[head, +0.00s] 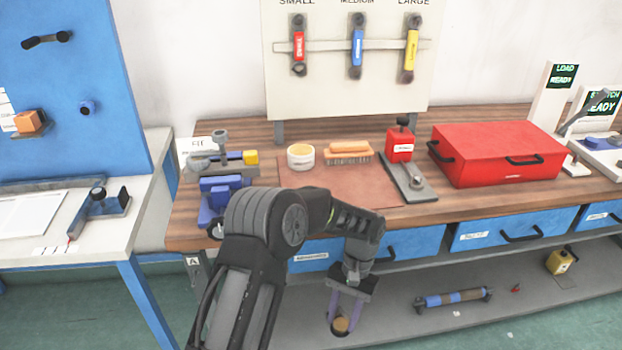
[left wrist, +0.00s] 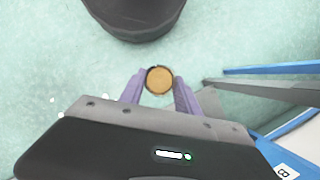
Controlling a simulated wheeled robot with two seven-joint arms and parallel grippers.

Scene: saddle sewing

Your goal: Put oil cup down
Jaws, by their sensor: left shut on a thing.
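My left gripper (head: 344,312) is shut on the oil cup (head: 341,325), a small round dark-rimmed cup with an amber top. In the head view it hangs in front of the workbench, with the grey lower shelf behind it. In the left wrist view the cup (left wrist: 160,81) sits between the two purple fingers of the gripper (left wrist: 160,88), with the pale green floor behind it. My right gripper is not in view.
The wooden bench top (head: 280,134) holds a brown mat (head: 300,190), a cream tin (head: 300,157), a brush (head: 348,153), a red-topped tool (head: 402,148) and a red case (head: 495,152). Blue drawers (head: 430,242) front the bench.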

